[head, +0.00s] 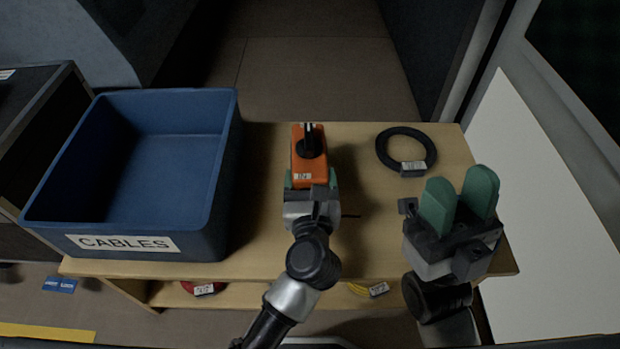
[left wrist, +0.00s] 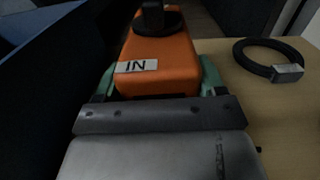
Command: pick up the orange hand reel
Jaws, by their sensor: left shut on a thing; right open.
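The orange hand reel (head: 308,165) is an orange block with a black knob on top and a small white label. It is over the middle of the wooden table, right of the blue bin. My left gripper (head: 311,180) is shut on it, with green fingers on both sides of its near end. In the left wrist view the reel (left wrist: 165,68) sits between the green fingers, and its label reads "IN". I cannot tell whether the reel touches the table. My right gripper (head: 459,205) is open and empty over the table's right side.
A blue bin (head: 215,215) labelled "CABLES" stands empty on the left of the wooden table (head: 265,255). A black cable coil (head: 381,150) with a tag lies at the right. Tagged red (head: 188,287) and yellow (head: 358,289) items lie below the tabletop. A white panel stands further right.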

